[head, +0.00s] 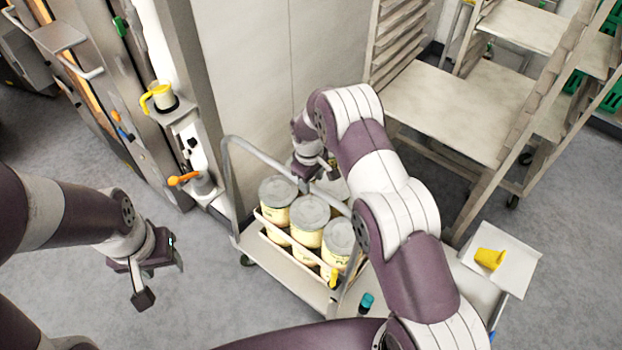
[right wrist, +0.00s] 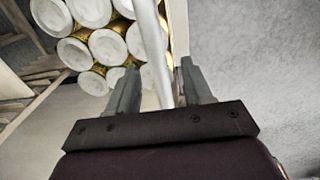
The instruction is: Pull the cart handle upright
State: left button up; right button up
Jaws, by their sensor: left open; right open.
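The cart (head: 299,278) is a low, pale platform on castors. Its handle (head: 265,158) is a grey tube bent in a U, standing up from the cart beside the cans; I cannot tell its exact angle. My right gripper (head: 317,178) is open at the top bar, above the cans. In the right wrist view the handle tube (right wrist: 151,40) runs between the two open fingers (right wrist: 159,68); contact is not clear. My left gripper (head: 160,277) is open and empty over the floor, left of the cart and apart from it.
Several lidded cans (head: 311,212) stand in a tray on the cart. A wall panel (head: 262,70) is behind. A shelf rack (head: 440,105) stands at the back right. A yellow cup (head: 489,258) lies in a white tray (head: 515,265). Floor left of the cart is clear.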

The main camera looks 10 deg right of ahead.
aim_at(312, 186)
jog(key=f, duration=0.1)
jog(key=w+f, duration=0.1)
jog(key=f, duration=0.1)
jog(key=shift+w+d, duration=0.1)
jog(key=shift+s+d+f, duration=0.1)
jog(key=shift+s, duration=0.5)
jog(key=shift+w, duration=0.25)
jog(key=c, duration=0.4)
jog(key=shift+w, duration=0.15)
jog(key=c, duration=0.5)
pick_arm(q)
jog(key=shift+w+d+r, duration=0.15)
jog(key=shift+w+r, duration=0.05)
jog(key=shift+r, duration=0.3)
pick_arm(e)
grip_shut()
